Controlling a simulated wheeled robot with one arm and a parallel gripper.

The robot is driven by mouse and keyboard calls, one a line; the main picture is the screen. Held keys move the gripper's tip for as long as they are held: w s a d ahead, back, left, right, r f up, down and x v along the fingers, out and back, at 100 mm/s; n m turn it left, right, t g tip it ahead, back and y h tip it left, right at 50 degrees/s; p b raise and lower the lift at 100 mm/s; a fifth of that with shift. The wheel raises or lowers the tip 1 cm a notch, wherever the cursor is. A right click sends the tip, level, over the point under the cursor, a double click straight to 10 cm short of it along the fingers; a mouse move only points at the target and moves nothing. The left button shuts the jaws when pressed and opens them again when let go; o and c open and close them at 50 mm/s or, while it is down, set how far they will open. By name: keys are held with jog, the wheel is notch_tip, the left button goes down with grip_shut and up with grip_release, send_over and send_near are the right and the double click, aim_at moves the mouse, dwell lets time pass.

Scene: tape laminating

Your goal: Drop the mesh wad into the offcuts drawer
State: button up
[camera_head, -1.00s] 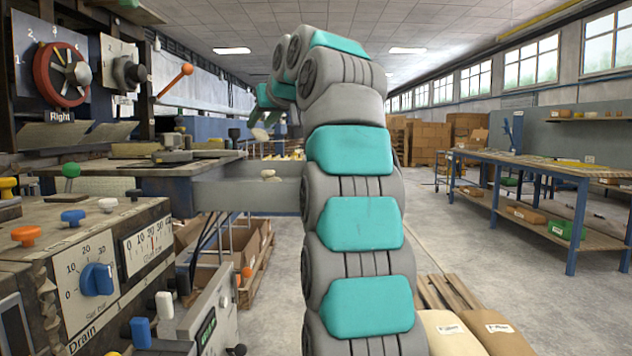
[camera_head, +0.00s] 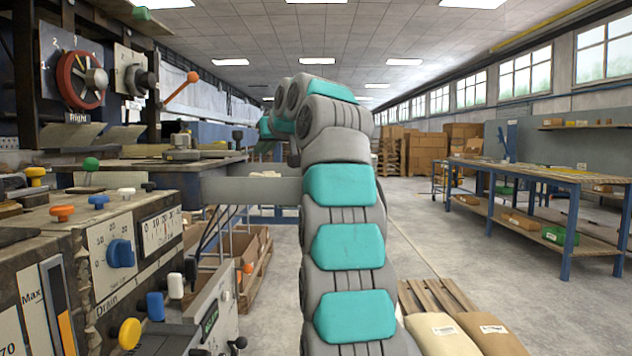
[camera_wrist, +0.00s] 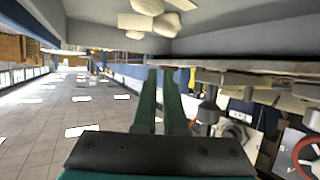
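The offcuts drawer appears to be the long grey open box (camera_head: 245,190) jutting from the machine, left of my arm. Its grey inside (camera_wrist: 235,18) shows at the top of the wrist view, which is upside down. Several pale lumps (camera_wrist: 137,22) lie in it. I cannot tell which of them is the mesh wad. My gripper (camera_wrist: 160,72) has two green fingers with a narrow gap between them and nothing visible in it. In the head view my gripper (camera_head: 264,146) is small, partly hidden by my arm, and above the drawer.
The machine panel with knobs and a blue dial (camera_head: 121,253) stands close on the left. A red handwheel (camera_head: 80,79) and an orange-tipped lever (camera_head: 192,77) are above it. Sacks on a pallet (camera_head: 445,334) lie at lower right. The aisle towards the blue workbench (camera_head: 540,175) is clear.

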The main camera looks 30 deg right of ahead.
jog(key=o, duration=0.3)
jog(key=b+v, duration=0.1)
jog(key=v, duration=0.7)
jog(key=shift+w, duration=0.1)
dwell(0.5)
